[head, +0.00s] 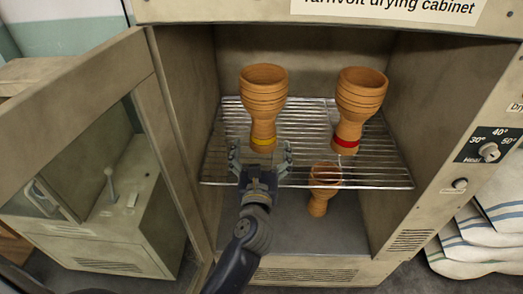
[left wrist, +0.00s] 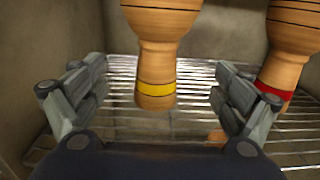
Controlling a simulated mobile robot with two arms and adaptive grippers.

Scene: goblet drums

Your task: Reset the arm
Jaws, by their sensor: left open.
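My left gripper (head: 260,163) is inside the drying cabinet at the front edge of the wire rack (head: 310,177). It is open, its fingers apart and empty. The goblet drum with a yellow band (head: 263,90) stands on the rack just beyond the fingers. In the left wrist view this drum (left wrist: 157,60) shows between and beyond the two fingers (left wrist: 160,95). The goblet drum with a red band (head: 360,95) stands to its right on the rack. A smaller goblet drum (head: 321,190) is lower, on the cabinet floor, partly seen through the rack. My right gripper is not in view.
The cabinet door (head: 75,85) with its glass pane stands open at the left. The cabinet's right front post carries a temperature dial (head: 489,152). Folded striped cloths (head: 485,225) lie at the lower right, outside the cabinet.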

